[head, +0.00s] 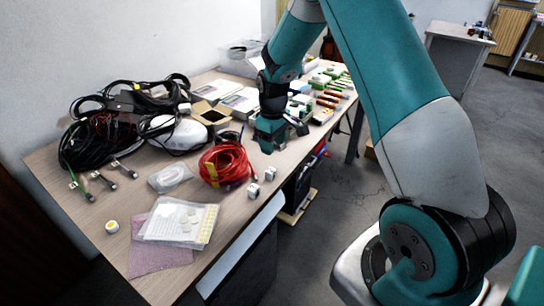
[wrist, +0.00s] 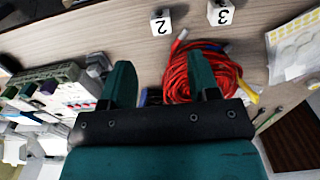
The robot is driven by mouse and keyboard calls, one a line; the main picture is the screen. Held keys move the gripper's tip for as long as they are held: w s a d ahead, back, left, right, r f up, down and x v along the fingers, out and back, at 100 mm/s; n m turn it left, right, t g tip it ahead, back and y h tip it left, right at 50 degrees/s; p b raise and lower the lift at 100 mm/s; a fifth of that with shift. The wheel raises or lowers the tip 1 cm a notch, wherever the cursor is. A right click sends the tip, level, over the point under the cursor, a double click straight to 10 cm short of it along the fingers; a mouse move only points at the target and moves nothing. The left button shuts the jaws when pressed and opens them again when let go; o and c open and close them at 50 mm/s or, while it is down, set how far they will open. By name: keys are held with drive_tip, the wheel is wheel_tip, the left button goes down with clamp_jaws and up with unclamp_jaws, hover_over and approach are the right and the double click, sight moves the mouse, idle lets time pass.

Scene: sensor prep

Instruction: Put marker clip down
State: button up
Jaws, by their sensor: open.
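My gripper (head: 268,146) is above the table's front edge, just right of the red cable coil. In the wrist view, the gripper (wrist: 163,80) has its two green fingers wide apart with nothing held between them. Two small white numbered blocks, which may be marker clips, stand on the table near its front edge. One reads 2 (wrist: 160,23) and also shows in the head view (head: 269,174). The other reads 3 (wrist: 221,13) and also shows in the head view (head: 253,190). Both are apart from the fingers.
The red cable coil (head: 225,166) lies beside the gripper. Black cables (head: 92,140) are heaped at the left. An open cardboard box (head: 210,115) stands behind. Bare tabletop (head: 140,190) shows at the left front.

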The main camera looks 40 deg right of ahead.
drive_tip(key=s+a+r+n+y, duration=0.1)
drive_tip(key=s+a+r, duration=0.4)
drive_tip(key=a+r, duration=0.25)
drive_tip(key=s+a+r+y, duration=0.1)
drive_tip(key=s+a+r, duration=0.55)
drive_tip(key=a, duration=0.25)
drive_tip(key=s+a+r+n+y, duration=0.1)
drive_tip(key=s+a+r, duration=0.2)
drive_tip(key=s, duration=0.5)
drive_tip(key=s+a+r+n+y, duration=0.1)
drive_tip(key=s+a+r, duration=0.2)
drive_tip(key=s, duration=0.5)
drive_tip(key=shift+s+a, duration=0.25)
drive_tip(key=shift+a, duration=0.6)
